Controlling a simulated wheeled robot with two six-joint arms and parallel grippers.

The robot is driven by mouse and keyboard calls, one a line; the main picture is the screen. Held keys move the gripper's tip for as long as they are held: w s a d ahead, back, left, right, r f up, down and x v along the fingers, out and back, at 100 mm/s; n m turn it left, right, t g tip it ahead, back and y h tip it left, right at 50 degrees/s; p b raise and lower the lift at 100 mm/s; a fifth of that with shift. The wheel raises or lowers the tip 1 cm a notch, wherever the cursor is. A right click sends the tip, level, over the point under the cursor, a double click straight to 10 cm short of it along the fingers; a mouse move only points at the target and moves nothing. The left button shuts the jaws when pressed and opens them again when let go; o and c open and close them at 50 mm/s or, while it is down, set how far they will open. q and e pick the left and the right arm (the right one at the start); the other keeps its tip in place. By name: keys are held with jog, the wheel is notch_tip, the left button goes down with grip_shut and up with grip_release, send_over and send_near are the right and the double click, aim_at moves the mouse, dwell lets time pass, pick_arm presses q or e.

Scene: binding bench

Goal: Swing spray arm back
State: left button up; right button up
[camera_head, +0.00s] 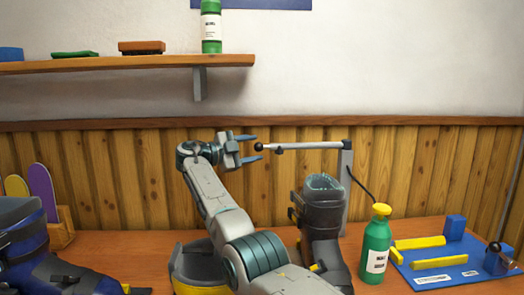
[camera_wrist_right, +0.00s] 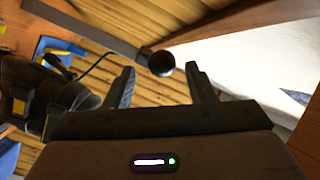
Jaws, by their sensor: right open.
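The spray arm (camera_head: 308,146) is a thin grey bar that runs level to the left from the top of a grey post (camera_head: 346,190). A black ball knob (camera_head: 258,147) is on its left end. My right gripper (camera_head: 256,147) is open, with one finger above and one below the knob's level in the head view. In the right wrist view the knob (camera_wrist_right: 161,63) shows between the open fingertips (camera_wrist_right: 162,74), with a visible gap on both sides. My left gripper is not in view.
A dark boot (camera_head: 322,205) stands close to the post, and another boot (camera_head: 60,270) is at the lower left. A green bottle (camera_head: 376,245) with a yellow cap stands beside a blue board (camera_head: 455,262) with yellow bars. A wooden shelf (camera_head: 130,63) is above.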

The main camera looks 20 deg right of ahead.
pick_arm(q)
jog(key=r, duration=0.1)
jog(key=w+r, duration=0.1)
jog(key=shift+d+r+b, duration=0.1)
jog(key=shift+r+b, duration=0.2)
pick_arm(e)
jog(key=a, duration=0.5)
jog(key=shift+s+a, duration=0.4)
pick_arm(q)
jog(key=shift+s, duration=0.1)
